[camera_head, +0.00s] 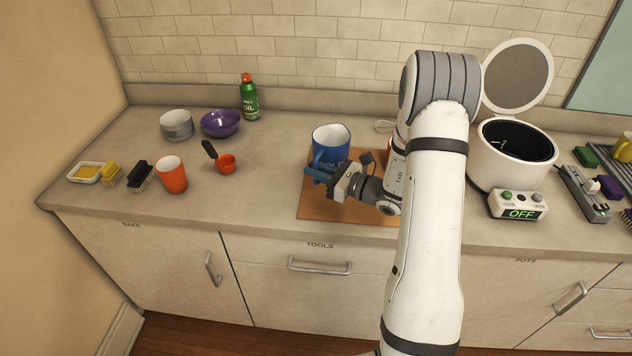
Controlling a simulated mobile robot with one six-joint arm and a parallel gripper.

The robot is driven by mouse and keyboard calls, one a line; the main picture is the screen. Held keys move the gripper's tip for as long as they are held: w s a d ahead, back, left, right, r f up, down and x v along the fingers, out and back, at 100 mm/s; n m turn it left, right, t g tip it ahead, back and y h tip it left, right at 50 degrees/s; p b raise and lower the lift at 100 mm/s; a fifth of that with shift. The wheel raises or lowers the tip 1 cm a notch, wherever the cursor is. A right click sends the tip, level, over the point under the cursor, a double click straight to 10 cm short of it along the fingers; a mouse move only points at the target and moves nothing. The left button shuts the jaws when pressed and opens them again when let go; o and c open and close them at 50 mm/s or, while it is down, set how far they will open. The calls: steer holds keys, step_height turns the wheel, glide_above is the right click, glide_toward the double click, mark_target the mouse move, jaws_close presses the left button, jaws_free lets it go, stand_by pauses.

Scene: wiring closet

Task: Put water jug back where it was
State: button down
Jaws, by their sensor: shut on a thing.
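A blue jug (330,136) with pale lettering, partly hidden, is upright at the back left of a brown mat (313,207) on the counter. It is the only jug I see. My gripper (322,173) is at the jug's near side, shut on what looks like its handle. The gripper hides the jug's lower front, so I cannot tell whether its base touches the mat.
An orange-red item (389,158) shows partly behind my arm. A white cooker (484,170) with its lid up stands right. An orange cup (171,175), measuring scoop (226,164), purple bowl (221,122) and green oil bottle (249,100) stand left. The counter between scoop and mat is clear.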

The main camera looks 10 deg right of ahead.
mark_target(317, 184)
steer(key=shift+f+p, duration=0.45)
steer(key=shift+f, duration=2.05)
steer(key=shift+f, duration=0.2)
steer(key=c, duration=1.5)
jaws_free()
steer(key=shift+o, duration=0.2)
steer(key=shift+r, duration=0.15)
